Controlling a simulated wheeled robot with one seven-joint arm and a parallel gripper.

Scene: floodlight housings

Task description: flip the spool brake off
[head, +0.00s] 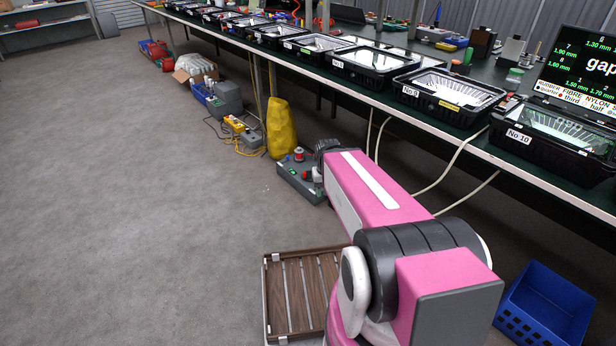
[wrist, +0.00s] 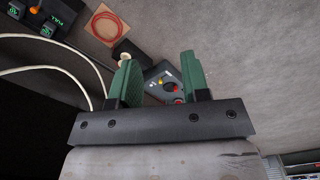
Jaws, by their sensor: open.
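A low grey-green box (head: 294,184) with small red and white fittings stands on the floor below the bench, just left of my pink arm in the head view. A pale-topped post (wrist: 124,59) shows beside the left finger.
A long bench (head: 355,88) carries a row of black floodlight housings. Pale cables hang below it. A yellow sack (head: 281,128) stands behind the box. A slatted wooden tray (head: 300,290) and a blue crate (head: 545,305) lie near my base. The floor at left is clear.

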